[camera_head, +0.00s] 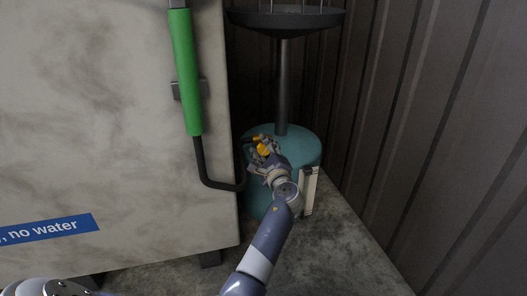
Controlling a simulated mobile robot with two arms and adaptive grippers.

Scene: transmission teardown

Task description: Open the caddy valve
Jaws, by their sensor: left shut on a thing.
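The caddy is a teal round tank (300,145) with a grey post and a dark wide pan (288,22) on top. It stands on the floor between the pale cabinet and the ribbed wall. My left gripper (259,148) is at the upper left side of the tank. It is shut on a small yellow-orange piece (264,150), which looks like the caddy valve's handle. The fingers hide much of this piece, so its angle is hard to tell. My right gripper is not in view.
A pale cabinet (100,130) with a blue "no water" label (48,229) fills the left. A green-sleeved handle (186,70) joins a black bent pipe (205,175) close to the gripper. The ribbed wall (430,110) bounds the right. Bare floor (340,250) lies in front of the tank.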

